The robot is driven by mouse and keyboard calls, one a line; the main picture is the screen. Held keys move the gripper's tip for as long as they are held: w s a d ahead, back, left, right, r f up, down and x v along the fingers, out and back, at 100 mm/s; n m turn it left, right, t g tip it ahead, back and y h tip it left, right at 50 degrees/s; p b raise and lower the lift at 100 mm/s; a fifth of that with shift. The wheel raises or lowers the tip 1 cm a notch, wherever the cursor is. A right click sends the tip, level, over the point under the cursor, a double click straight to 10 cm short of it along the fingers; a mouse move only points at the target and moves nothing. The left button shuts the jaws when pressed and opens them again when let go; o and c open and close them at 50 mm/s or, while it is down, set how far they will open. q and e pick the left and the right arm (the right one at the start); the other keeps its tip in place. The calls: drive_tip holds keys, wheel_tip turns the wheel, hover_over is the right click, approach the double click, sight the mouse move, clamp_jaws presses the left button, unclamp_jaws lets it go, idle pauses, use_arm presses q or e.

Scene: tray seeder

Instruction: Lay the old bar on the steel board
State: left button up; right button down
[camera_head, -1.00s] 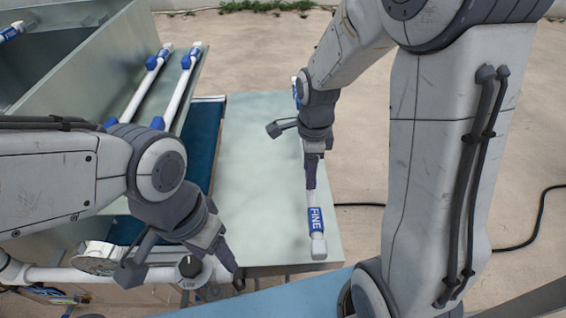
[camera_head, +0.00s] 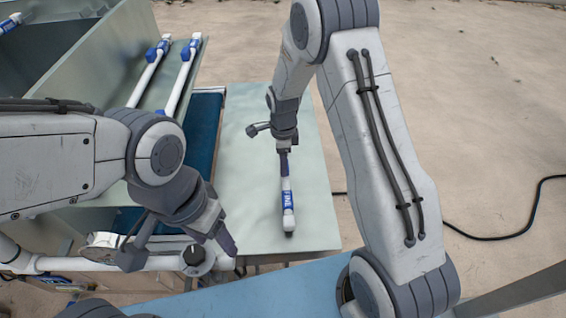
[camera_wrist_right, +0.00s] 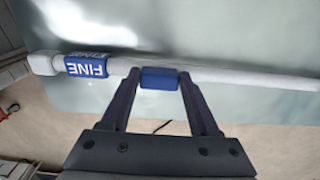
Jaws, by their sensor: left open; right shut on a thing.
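The old bar (camera_head: 288,212) is a white tube with a blue sleeve marked FINE near its end. My right gripper (camera_head: 285,172) is shut on it above the steel board (camera_head: 255,180). In the right wrist view the bar (camera_wrist_right: 235,77) runs across between the fingers of the right gripper (camera_wrist_right: 160,80), which close on a blue band at its middle. A faint mirrored FINE shows in the board just beside the bar, so the bar is close to the surface; I cannot tell if it touches. My left gripper (camera_head: 228,245) is open and empty, left of the board's near edge.
Two white bars with blue fittings (camera_head: 182,75) lean on a metal panel at the left. A blue belt (camera_head: 203,130) runs beside the board. A dial knob (camera_head: 194,255) sits near the left gripper. A black cable (camera_head: 500,236) lies on the floor.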

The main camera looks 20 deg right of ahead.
drive_tip(key=shift+f, duration=0.85)
drive_tip(key=shift+c, duration=0.6)
unclamp_jaws()
wheel_tip(320, 180, up, 12)
drive_tip(key=b, duration=0.2)
drive_tip(key=s+a+r+n, duration=0.6)
drive_tip(key=s+a+n, duration=0.2)
drive_tip(key=s+n, duration=0.4)
drive_tip(key=s+a+r+n+y, duration=0.1)
drive_tip(key=s+n, duration=1.4)
drive_tip(key=s, duration=0.1)
drive_tip(key=shift+s+a+r+n, duration=0.25)
drive_tip(key=shift+s+r+n, duration=0.05)
drive_tip(key=shift+s, duration=0.05)
